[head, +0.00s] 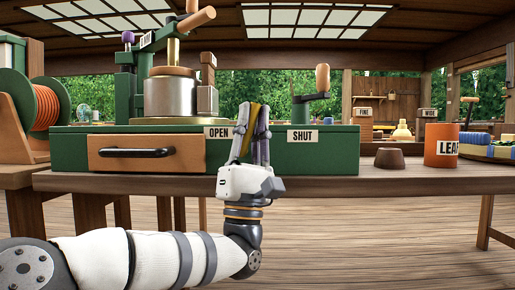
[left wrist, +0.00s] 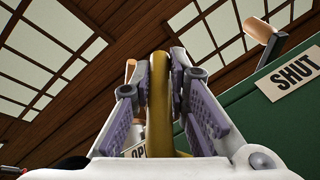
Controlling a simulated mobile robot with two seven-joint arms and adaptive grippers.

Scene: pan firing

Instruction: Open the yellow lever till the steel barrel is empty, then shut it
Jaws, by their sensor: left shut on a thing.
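The yellow lever (head: 250,118) stands at the front of the green machine base (head: 333,157), between the OPEN sign (head: 217,133) and the SHUT sign (head: 301,137), nearer OPEN. My left gripper (head: 254,106) is shut on the lever, its fingers on either side of it. The left wrist view shows the yellow lever (left wrist: 158,130) between my gripper's pads (left wrist: 160,85). The steel barrel (head: 170,98) sits on the base, left of the lever; its inside is hidden. My right gripper is out of view.
A wooden drawer (head: 180,153) with a black handle is set in the base, left of my gripper. A wooden-handled crank (head: 322,78) stands at right. A brown cup-shaped piece (head: 389,158) and an orange can (head: 441,146) stand on the table (head: 400,181) to the right.

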